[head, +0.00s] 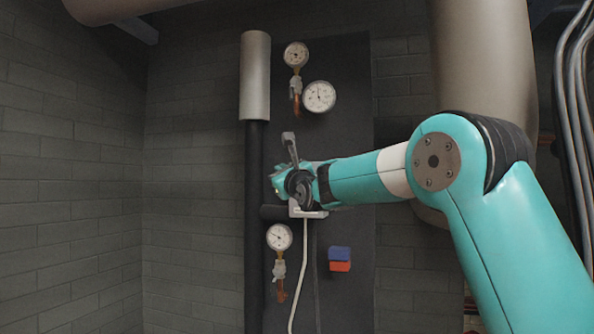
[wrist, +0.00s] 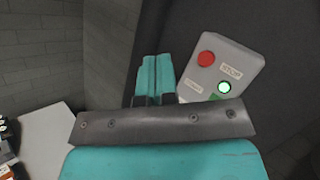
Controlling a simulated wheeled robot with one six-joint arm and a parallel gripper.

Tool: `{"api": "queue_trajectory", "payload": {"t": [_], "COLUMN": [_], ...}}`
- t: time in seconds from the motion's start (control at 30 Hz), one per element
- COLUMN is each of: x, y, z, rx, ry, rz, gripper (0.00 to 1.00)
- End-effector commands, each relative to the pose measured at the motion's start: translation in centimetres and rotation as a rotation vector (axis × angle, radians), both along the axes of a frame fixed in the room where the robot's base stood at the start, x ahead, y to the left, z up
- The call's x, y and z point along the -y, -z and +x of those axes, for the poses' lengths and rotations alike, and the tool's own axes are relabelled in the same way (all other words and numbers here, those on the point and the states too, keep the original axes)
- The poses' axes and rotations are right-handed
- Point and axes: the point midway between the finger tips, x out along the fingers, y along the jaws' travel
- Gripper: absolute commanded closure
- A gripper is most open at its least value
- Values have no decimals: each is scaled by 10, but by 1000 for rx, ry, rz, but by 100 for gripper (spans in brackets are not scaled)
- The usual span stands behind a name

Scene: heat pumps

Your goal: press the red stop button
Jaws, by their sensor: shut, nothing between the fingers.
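The red stop button (wrist: 206,58) is a round red cap on the face of a light grey control box (wrist: 243,66) in the wrist view. A lit green button (wrist: 223,87) and small labels are on the same face. My gripper (wrist: 154,62) is shut and empty, its teal fingertips to the left of the red button in that view. The fingers look apart from the button, but the depth between them is hard to judge. In the head view my arm's wrist covers the area, and the red button is hidden there.
Pressure gauges (head: 320,96) are above my wrist and another gauge (head: 279,237) is below it. A vertical pipe (head: 255,75) runs beside the dark panel. A white cable (head: 302,275) hangs below my wrist. Blue and red blocks (head: 340,260) are at lower right.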

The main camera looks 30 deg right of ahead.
Motion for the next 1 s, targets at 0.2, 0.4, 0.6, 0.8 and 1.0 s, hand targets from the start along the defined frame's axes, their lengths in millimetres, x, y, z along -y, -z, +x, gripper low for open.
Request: {"api": "queue_trajectory", "payload": {"t": [0.2,0.4,0.6,0.8,1.0], "x": [4,4,15,35,54], "y": [-5,-5,-7,-9,-7], "z": [1,2,13,33,51], "rx": [21,20,16,16,17], "ry": [-1,-1,2,1,0], "rz": [30,29,28,28,28], "gripper": [100,100,100,100,100]}}
